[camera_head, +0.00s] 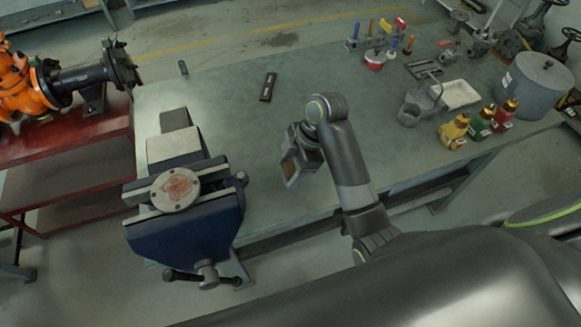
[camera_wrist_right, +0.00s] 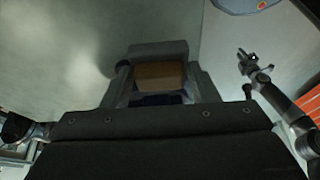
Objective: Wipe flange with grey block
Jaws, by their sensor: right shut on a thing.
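The flange (camera_head: 175,188) is a round pale metal disc with a reddish-brown stain on its top face. It lies flat at the jaws of a blue bench vise (camera_head: 185,235) at the left of the bench. My right gripper (camera_head: 291,165) is above the bench, to the right of the flange and apart from it. It is shut on the block (camera_wrist_right: 158,76), which shows a brown face between the fingers in the right wrist view, with a grey part beyond it. My left gripper does not show in the head view.
The vise handle (camera_head: 205,275) juts out at the front. A small dark object (camera_head: 268,87) lies on the green bench (camera_head: 225,105). A grey pot (camera_head: 533,85), several bottles and a white tray (camera_head: 461,94) stand at right. The bench between vise and gripper is clear.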

